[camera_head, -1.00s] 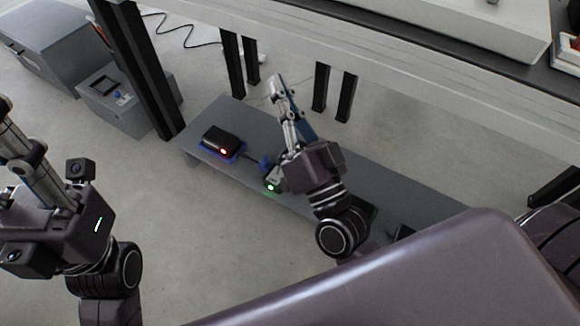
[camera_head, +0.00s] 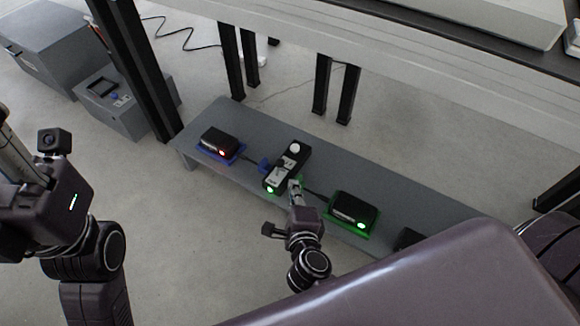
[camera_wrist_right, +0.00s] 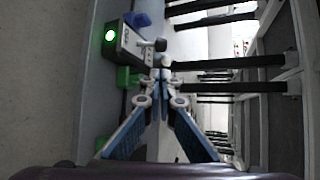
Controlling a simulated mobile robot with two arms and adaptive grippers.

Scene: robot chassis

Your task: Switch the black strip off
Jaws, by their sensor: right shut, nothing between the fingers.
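The black strip (camera_head: 299,158) lies slantwise on the low grey shelf. Its near end shows a lit green light, and a white round part is at its far end. In the right wrist view the strip (camera_wrist_right: 125,43) is at the upper left, its green light glowing. My right gripper (camera_head: 294,184) is shut and empty, its fingertips close to the strip's right side by the near end. In the right wrist view the fingertips (camera_wrist_right: 161,66) overlap the strip's edge; I cannot tell whether they touch. My left gripper (camera_head: 12,145) is at the left edge, away from the shelf, its fingertips unclear.
On the shelf (camera_head: 400,188), a black box (camera_head: 219,140) with a red light sits on blue, left of the strip. Another black box (camera_head: 353,208) with a green light sits on green, to the right. Dark posts and a tabletop stand behind. Grey boxes (camera_head: 115,100) are on the floor.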

